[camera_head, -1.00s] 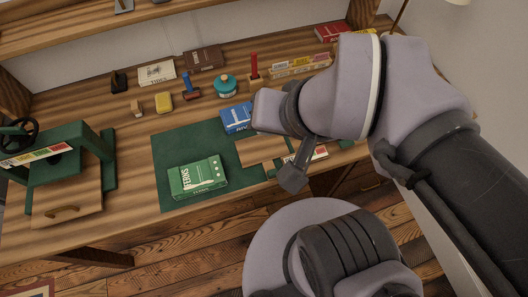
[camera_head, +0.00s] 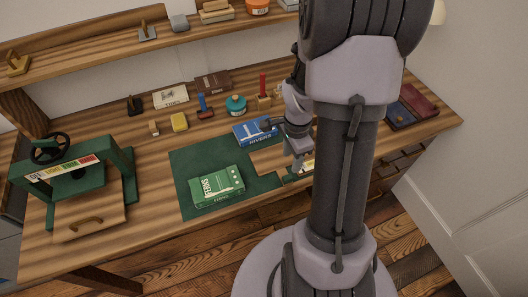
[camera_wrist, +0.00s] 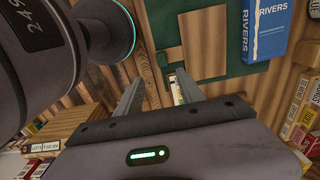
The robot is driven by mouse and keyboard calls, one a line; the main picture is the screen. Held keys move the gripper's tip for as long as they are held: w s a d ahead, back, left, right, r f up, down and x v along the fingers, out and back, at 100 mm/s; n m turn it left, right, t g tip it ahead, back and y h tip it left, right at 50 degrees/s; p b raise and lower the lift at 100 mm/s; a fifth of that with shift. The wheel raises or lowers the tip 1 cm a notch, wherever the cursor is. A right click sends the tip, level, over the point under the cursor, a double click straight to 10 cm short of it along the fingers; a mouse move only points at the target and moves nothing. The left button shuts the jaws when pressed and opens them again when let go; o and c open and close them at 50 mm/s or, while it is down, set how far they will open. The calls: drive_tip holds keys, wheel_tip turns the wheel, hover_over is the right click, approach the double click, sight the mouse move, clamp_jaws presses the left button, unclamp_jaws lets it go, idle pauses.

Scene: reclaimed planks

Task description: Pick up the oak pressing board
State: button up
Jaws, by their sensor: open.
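A flat tan board (camera_head: 268,160), which I take for the oak pressing board, lies on the green mat near its right end, below the blue RIVERS book. In the wrist view the board (camera_wrist: 207,45) lies flat beyond my fingers, with the blue book to its right. My gripper (camera_wrist: 160,85) is open with nothing held between its fingers. In the head view my gripper (camera_head: 297,163) is just right of the board, and my arm hides part of that side. I cannot tell its exact height above the bench.
The green FERNS book (camera_head: 216,186) lies on the green mat (camera_head: 190,160), left of the board. The blue RIVERS book (camera_head: 256,133) lies behind it. A green press (camera_head: 125,165) stands at the left. Small tools and a teal pot (camera_head: 236,105) line the back.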

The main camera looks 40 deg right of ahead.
drive_tip(key=b, duration=0.2)
hover_over(288, 177)
drive_tip(key=f, duration=0.6)
drive_tip(key=shift+s+f, duration=0.2)
drive_tip(key=shift+f, duration=0.1)
drive_tip(key=f+b, duration=0.2)
drive_tip(key=f, duration=0.3)
drive_tip(key=shift+w+b, duration=0.25)
drive_tip(key=shift+b, duration=0.15)
drive_tip(key=shift+r, duration=0.15)
drive_tip(key=shift+c, duration=0.3)
clamp_jaws()
